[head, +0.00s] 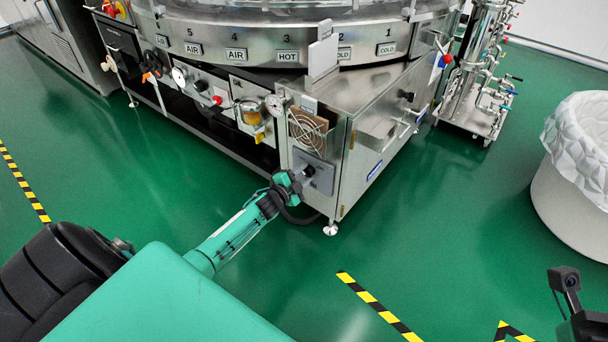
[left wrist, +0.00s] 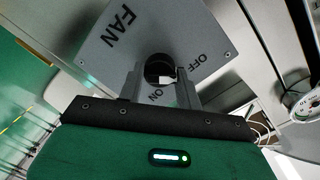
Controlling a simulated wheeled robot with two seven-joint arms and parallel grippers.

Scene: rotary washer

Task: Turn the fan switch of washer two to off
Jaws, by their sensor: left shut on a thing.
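The fan switch plate (head: 322,180) is a grey square on the front of the washer's corner cabinet, below a fan grille. In the left wrist view the plate (left wrist: 115,45) carries the words FAN, OFF and ON and a round black knob (left wrist: 157,67) with a white mark. The mark lies on the side of the knob towards the OFF and ON words; which one it points at I cannot tell. My left gripper (head: 299,176) reaches the plate, its two fingers on either side of the knob and shut on it in the left wrist view (left wrist: 159,82). My right gripper's fingers are out of view.
The washer's steel ring (head: 260,52) with numbered AIR, HOT and COLD labels stands above the cabinet (head: 375,125). Gauges and valves line its left front. A white bin (head: 570,205) stands at the right. The green floor before the cabinet is clear, with striped tape (head: 375,305).

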